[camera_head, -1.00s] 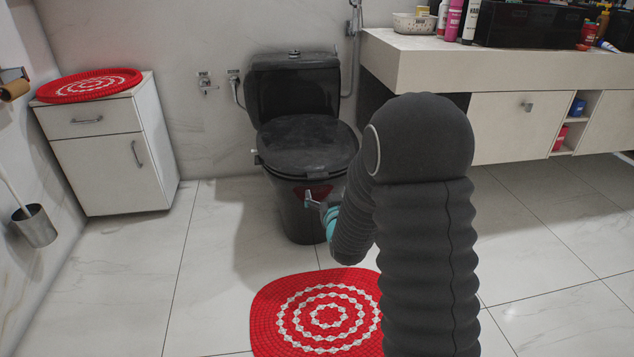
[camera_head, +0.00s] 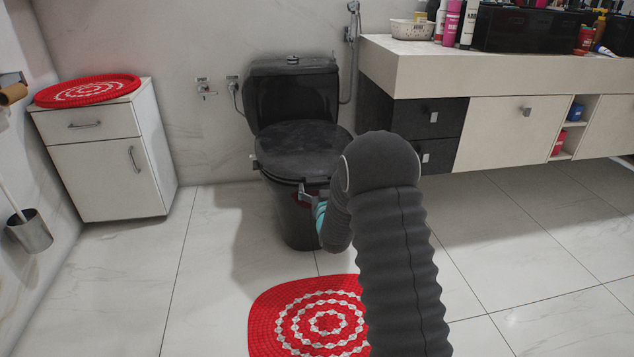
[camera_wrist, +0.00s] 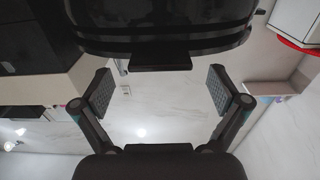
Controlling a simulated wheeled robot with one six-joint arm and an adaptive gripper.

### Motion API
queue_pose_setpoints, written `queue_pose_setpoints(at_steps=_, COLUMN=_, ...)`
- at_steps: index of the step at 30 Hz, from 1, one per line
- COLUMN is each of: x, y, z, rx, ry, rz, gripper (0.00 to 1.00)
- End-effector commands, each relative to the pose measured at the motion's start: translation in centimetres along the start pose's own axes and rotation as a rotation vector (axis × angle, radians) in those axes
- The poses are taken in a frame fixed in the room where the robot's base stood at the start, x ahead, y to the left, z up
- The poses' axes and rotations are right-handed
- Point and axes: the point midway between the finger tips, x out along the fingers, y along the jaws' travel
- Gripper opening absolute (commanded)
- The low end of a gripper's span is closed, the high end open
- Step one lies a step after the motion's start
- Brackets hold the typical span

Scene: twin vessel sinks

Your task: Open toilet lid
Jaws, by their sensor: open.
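The black toilet (camera_head: 283,210) stands against the back wall. Its lid (camera_head: 300,145) lies flat and closed over the bowl, in front of the tank (camera_head: 295,92). My gripper (camera_head: 309,194) is at the toilet's front, just below the lid's front rim, partly hidden by my arm. In the wrist view, my gripper (camera_wrist: 160,91) has its two fingers spread wide with nothing between their pads. The dark rim of the toilet (camera_wrist: 165,36) crosses the top of that view, with a flat dark tab (camera_wrist: 160,58) jutting from it toward the finger gap. I cannot tell whether either finger touches it.
A red and white mat (camera_head: 310,318) lies on the floor before the toilet. A white cabinet (camera_head: 110,160) with a red mat on top (camera_head: 88,90) stands left. A counter (camera_head: 500,72) with drawers is at right. Tiled floor is clear between toilet and cabinet.

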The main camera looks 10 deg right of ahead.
Motion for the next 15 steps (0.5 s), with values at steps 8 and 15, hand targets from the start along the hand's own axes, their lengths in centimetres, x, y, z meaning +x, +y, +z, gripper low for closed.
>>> queue_pose_setpoints(at_steps=8, x=3.0, y=0.0, z=0.0, rx=0.000, ry=0.000, rz=0.000, gripper=0.98)
queue_pose_setpoints(at_steps=15, x=3.5, y=0.0, z=0.0, rx=0.000, ry=-0.001, rz=0.000, gripper=0.98)
